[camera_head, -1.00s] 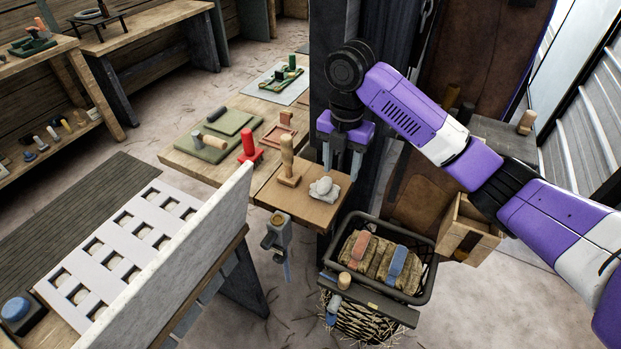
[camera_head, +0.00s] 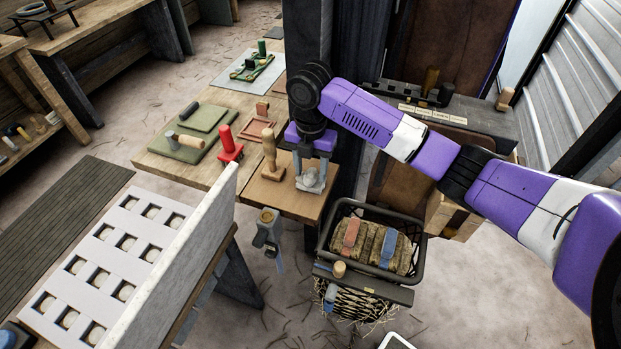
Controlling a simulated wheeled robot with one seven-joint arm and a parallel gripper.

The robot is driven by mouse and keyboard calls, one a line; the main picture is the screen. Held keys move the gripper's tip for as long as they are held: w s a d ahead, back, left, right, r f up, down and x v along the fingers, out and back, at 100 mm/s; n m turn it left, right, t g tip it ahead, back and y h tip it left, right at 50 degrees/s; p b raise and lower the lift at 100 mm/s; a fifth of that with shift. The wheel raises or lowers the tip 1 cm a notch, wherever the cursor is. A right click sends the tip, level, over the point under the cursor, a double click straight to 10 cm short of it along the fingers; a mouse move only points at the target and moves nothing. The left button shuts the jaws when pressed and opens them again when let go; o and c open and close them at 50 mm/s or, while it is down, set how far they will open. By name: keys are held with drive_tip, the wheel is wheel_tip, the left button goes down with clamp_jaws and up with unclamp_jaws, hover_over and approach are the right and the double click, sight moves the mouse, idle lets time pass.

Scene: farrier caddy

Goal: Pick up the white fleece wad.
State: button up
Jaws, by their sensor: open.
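The white fleece wad (camera_head: 310,181) is a small pale lump on the brown board at the near right corner of the wooden bench. My gripper (camera_head: 311,176) points straight down over it, with its jaws open. One finger shows on each side of the wad, and the wad appears between them. Whether the fingers touch it is too small to tell. The fingers hide part of the wad's sides.
A wooden peg stand (camera_head: 270,158) is close on the left of my gripper, with a red stand (camera_head: 229,146) beyond it. A dark post (camera_head: 345,150) rises just behind. A dark basket (camera_head: 415,275) with brushes hangs below right.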

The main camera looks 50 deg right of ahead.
sight(311, 173)
drive_tip(key=shift+f, duration=0.1)
drive_tip(key=shift+c, duration=0.4)
clamp_jaws()
wheel_tip(311, 173, up, 20)
idle(0.6)
drive_tip(key=c, duration=0.8)
unclamp_jaws()
clamp_jaws()
